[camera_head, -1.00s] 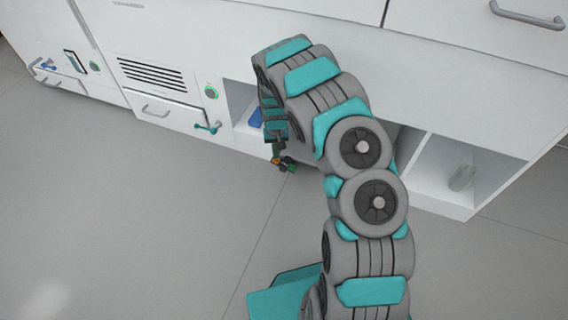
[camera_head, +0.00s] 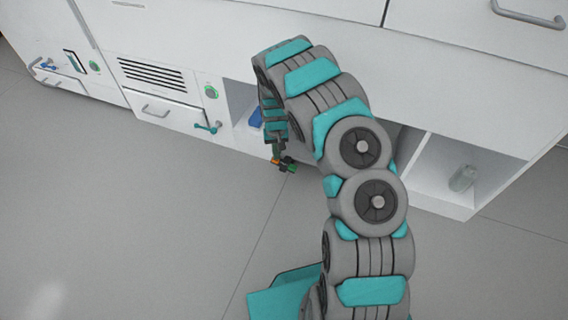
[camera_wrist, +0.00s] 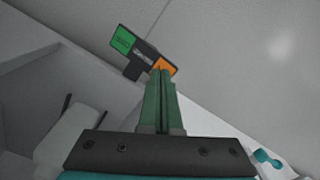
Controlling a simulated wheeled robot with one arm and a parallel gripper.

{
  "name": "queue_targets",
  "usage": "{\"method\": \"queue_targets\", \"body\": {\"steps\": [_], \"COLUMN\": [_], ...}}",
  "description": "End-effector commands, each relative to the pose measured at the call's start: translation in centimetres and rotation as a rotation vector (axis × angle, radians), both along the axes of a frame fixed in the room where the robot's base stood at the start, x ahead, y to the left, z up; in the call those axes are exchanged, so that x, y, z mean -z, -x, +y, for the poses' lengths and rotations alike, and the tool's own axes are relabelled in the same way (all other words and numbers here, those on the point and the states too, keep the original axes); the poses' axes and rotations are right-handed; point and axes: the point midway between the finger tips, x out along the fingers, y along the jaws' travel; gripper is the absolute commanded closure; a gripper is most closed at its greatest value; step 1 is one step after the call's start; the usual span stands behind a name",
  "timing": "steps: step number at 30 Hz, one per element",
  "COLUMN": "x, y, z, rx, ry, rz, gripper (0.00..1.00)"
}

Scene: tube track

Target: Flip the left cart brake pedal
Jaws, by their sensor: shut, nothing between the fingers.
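The brake pedal (camera_head: 287,166) is a small dark rocker with a green end and an orange end, low at the cabinet's bottom edge in the head view. It also shows in the wrist view (camera_wrist: 143,53), with the green end at upper left and the orange end at lower right. My gripper (camera_wrist: 161,76) is shut and empty, its green fingertips at the orange end. They overlap it in the picture; I cannot tell whether they touch. In the head view my gripper (camera_head: 276,151) is partly hidden by my arm.
The white cabinet (camera_head: 450,60) stands behind the pedal, with open compartments. A blue object (camera_head: 256,117) lies in one, a clear bottle (camera_head: 462,178) in another. A teal-handled valve (camera_head: 207,127) sticks out at left. The grey floor (camera_head: 150,230) in front is clear.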

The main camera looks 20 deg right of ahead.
Motion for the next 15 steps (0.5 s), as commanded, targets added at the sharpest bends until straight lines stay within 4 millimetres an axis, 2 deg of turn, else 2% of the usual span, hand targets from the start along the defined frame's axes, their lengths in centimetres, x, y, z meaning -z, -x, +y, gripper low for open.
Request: {"method": "queue_targets", "body": {"steps": [15], "x": [0.72], "y": [0.00], "z": [0.01], "rx": [0.000], "ry": [0.000], "rz": [0.000], "gripper": [1.00]}}
